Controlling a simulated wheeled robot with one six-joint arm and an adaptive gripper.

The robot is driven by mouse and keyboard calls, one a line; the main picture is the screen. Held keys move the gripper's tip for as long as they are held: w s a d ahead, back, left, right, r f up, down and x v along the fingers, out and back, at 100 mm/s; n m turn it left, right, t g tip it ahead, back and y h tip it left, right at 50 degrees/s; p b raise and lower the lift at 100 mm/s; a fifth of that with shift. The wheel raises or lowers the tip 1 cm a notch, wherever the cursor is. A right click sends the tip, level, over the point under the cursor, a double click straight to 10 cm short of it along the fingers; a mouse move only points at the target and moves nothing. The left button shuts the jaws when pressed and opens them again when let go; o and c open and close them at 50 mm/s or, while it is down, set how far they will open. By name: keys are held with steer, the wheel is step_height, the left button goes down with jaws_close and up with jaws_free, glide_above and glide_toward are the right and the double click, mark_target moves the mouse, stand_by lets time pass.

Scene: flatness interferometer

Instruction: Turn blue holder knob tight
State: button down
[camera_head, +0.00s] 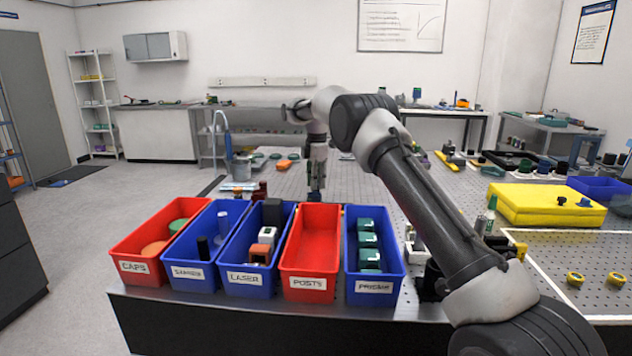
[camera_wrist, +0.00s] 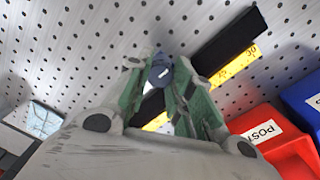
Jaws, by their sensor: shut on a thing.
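My gripper (camera_wrist: 160,78) points down at the perforated table top, its two green-padded fingers on either side of a round blue knob (camera_wrist: 160,73). It is shut on the knob. The knob sits over a black rail (camera_wrist: 228,42) with a yellow number scale; the holder below it is mostly hidden by the knob and fingers. In the head view my gripper (camera_head: 316,190) is low over the table just behind the row of bins, with a small dark blue patch at its tip; detail there is too small to tell.
Red and blue bins stand along the table's front edge, including the red posts bin (camera_head: 312,250) and blue prisms bin (camera_head: 373,262). A square glass plate (camera_wrist: 38,120) lies left in the wrist view. A yellow case (camera_head: 545,203) stands right.

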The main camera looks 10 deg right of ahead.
steer(key=shift+m, duration=0.3)
steer(key=m, duration=0.3)
steer(key=shift+m, duration=0.3)
steer(key=m, duration=0.4)
steer(key=shift+m, duration=0.3)
steer(key=m, duration=0.4)
steer(key=shift+m, duration=2.2)
steer(key=c, duration=1.2)
jaws_free()
